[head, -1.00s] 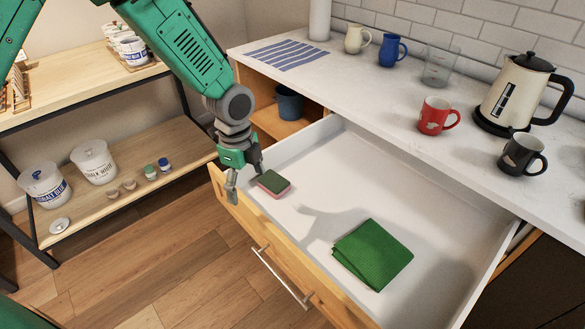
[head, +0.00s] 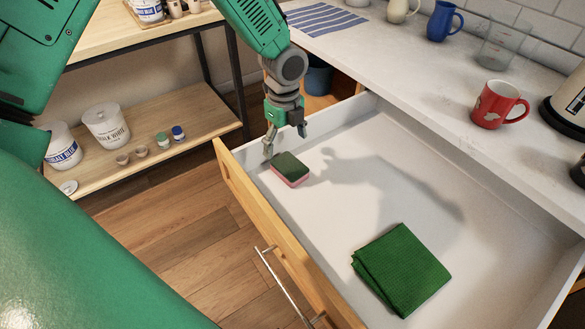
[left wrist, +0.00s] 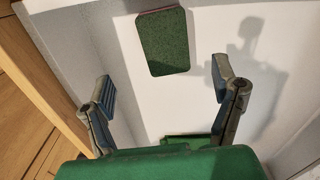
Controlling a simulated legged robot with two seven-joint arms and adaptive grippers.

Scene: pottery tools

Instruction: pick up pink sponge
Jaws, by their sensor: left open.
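The pink sponge (head: 290,170) has a dark green top and a pink lower layer. It lies flat on the white floor of the open drawer (head: 330,205), near its left front corner. In the left wrist view the sponge (left wrist: 163,42) shows its green face, ahead of and between the two fingers. My left gripper (head: 285,143) is open and empty, just above and behind the sponge in the head view. In the left wrist view its fingers (left wrist: 162,88) are spread wide, with the sponge beyond their tips. My right gripper is not in view.
A folded green cloth (head: 401,269) lies in the drawer to the right. The drawer's wooden front (head: 262,215) stands close to the sponge. The counter (head: 420,70) behind holds a red mug (head: 498,104). A shelf (head: 200,128) with tubs stands at left.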

